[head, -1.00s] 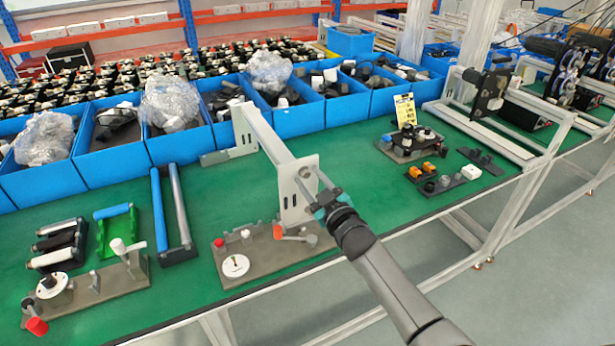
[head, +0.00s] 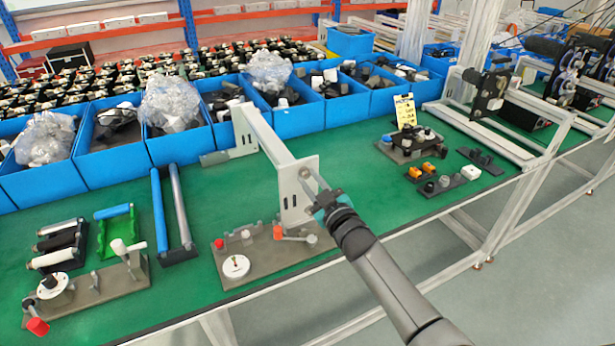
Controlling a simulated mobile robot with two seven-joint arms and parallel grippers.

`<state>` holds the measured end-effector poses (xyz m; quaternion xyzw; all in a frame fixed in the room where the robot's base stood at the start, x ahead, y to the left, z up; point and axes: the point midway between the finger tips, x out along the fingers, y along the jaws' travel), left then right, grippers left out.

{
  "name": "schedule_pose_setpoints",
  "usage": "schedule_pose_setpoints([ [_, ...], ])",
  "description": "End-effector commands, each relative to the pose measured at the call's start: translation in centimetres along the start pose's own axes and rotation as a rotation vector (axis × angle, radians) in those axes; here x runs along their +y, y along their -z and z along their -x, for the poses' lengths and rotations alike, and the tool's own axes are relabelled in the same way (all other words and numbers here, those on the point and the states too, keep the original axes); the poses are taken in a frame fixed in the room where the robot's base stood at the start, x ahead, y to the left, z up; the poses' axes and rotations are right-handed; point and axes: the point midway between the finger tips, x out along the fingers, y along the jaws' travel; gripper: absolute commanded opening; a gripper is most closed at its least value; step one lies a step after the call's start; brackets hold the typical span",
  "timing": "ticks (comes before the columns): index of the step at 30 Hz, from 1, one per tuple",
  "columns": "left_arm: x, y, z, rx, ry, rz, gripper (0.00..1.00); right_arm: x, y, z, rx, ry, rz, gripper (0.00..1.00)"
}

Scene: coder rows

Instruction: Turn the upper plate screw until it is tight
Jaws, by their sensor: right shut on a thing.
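The upright white end plate (head: 297,190) of a frame stands on a grey base on the green bench. The upper plate screw (head: 307,174) is at the upper part of this plate and partly hidden by my gripper. My right gripper (head: 322,195) reaches in from the lower right and is shut on the upper plate screw. The fingertips are small in the picture, so how far the screw sits in the plate cannot be told. My left gripper is not in view.
The grey base (head: 262,270) carries a white dial (head: 235,267), a red knob and an orange-tipped lever (head: 278,232) below the plate. Blue bins (head: 110,165) line the back. Roller frames lie at left.

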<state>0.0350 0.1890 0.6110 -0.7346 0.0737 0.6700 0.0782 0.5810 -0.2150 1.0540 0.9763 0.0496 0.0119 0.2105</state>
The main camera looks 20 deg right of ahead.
Motion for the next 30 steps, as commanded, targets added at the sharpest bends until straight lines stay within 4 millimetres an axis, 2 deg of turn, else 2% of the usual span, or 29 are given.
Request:
schedule_pose_setpoints([
  [8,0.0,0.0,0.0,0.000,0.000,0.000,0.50,0.0,0.0,0.0,0.001,0.000,-0.001,0.00],
  [11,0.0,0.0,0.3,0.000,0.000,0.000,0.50,0.0,0.1,0.0,-0.001,0.001,-0.050,0.00],
  [18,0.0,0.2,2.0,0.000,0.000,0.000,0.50,0.1,0.3,-0.1,0.000,0.000,-0.445,0.00],
  [24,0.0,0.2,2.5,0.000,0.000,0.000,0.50,0.1,0.1,-0.1,0.001,0.000,-0.761,0.00],
  [30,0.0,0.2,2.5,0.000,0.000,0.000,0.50,0.0,0.0,-0.1,0.001,0.001,-0.857,0.00],
])
